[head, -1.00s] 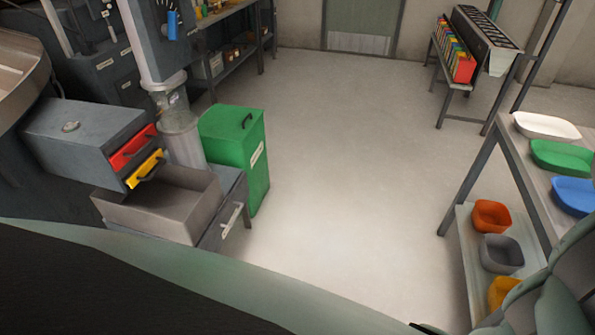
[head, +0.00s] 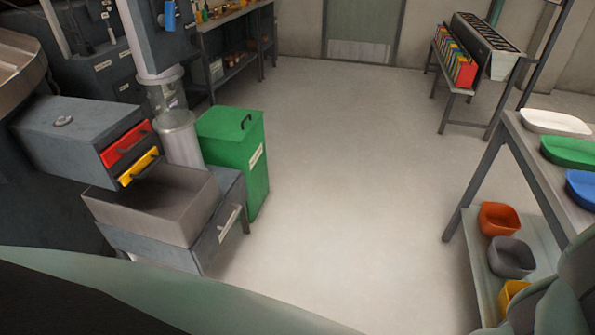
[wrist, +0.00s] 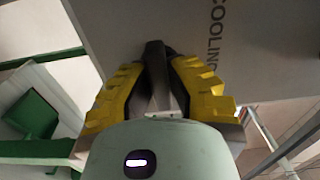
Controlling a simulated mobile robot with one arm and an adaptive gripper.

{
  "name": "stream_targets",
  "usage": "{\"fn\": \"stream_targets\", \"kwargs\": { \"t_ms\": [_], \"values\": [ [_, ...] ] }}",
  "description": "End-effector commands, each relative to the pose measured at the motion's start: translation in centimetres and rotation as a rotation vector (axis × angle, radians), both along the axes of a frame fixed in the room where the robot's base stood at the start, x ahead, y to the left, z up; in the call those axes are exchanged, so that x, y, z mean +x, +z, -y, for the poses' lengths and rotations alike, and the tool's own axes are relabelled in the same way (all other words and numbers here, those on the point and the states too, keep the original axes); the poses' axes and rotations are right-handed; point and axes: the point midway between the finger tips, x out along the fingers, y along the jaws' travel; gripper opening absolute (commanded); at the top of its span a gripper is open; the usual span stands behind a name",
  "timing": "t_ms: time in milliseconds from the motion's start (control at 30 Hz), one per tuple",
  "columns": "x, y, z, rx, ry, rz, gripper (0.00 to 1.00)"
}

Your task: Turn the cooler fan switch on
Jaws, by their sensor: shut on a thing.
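In the wrist view, my gripper (wrist: 154,62) has yellow-padded fingers, shut on a dark switch handle (wrist: 154,78). The handle stands against a grey panel (wrist: 210,20) with lettering that reads "COOLIN…" at its right, cut off by the frame. I take this dark piece to be the cooler fan switch; its base is partly hidden by the fingers, and I cannot tell whether it is on or off. The gripper and this panel cannot be made out in the head view.
In the head view, a grey drawer cabinet (head: 80,125), an open grey bin (head: 150,205) and a green bin (head: 235,155) stand at left. A shelf with coloured trays (head: 555,125) stands at right. The floor (head: 345,180) between them is clear.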

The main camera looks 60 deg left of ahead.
Motion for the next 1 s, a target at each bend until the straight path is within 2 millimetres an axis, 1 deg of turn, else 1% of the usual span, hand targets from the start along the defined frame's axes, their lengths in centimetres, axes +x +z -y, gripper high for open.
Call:
{"fn": "stream_targets", "kwargs": {
  "t_ms": [567, 600, 867, 1000],
  "values": [
    [-0.02, -0.16, -0.01, 0.026, 0.001, 0.025, 0.00],
    [-0.02, -0.16, -0.01, 0.026, 0.001, 0.025, 0.19],
    [-0.02, -0.10, 0.00, 0.025, 0.000, 0.025, 0.46],
    [-0.02, -0.07, 0.01, 0.024, 0.000, 0.025, 0.46]
  ]
}}
